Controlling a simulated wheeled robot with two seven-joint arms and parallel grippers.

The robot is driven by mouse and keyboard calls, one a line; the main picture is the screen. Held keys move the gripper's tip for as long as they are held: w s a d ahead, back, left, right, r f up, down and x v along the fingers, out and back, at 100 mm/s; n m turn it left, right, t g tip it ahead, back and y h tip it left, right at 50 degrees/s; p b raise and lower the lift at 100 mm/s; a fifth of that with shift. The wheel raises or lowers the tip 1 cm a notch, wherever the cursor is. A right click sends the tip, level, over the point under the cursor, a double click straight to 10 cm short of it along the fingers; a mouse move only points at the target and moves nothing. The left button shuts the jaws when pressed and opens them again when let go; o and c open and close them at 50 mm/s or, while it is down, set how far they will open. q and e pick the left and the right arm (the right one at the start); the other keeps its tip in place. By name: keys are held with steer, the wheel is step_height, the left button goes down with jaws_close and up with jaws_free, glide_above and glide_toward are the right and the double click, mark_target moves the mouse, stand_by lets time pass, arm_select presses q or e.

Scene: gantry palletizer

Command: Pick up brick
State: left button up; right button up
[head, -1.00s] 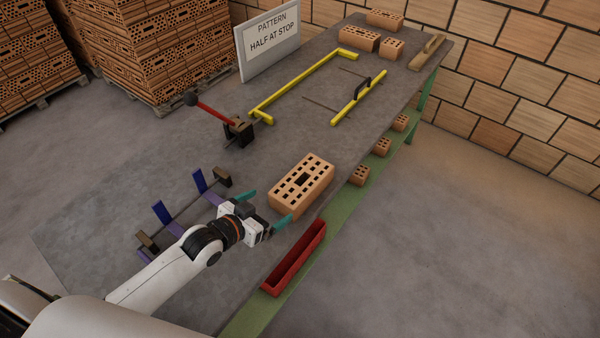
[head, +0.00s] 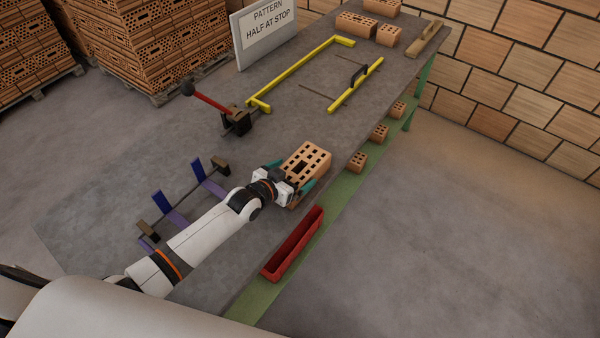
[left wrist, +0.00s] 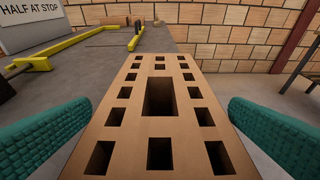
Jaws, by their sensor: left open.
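The perforated orange-brown brick (head: 308,158) lies flat on the grey table (head: 215,255), holes facing up. In the left wrist view the brick (left wrist: 160,118) fills the middle. My left gripper (head: 290,182) is open, its teal fingers on either side of the brick's near end. In the left wrist view the fingers of my left gripper (left wrist: 160,140) stand left and right of the brick, with a gap visible on each side. The gripper hides part of the brick's near end in the head view. My right gripper is not in view.
A yellow frame (head: 297,75), a yellow bar with a black handle (head: 357,84) and a red lever (head: 213,104) stand beyond the brick. A blue-finned rack (head: 172,207) is at left. A red tray (head: 293,244) and small bricks (head: 357,161) line the green side ledge.

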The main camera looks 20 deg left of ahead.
arm_select(q)
steer(key=c, duration=1.6)
steer(key=shift+w+r, duration=0.1)
steer(key=shift+r, duration=0.15)
steer(key=shift+c, duration=0.5)
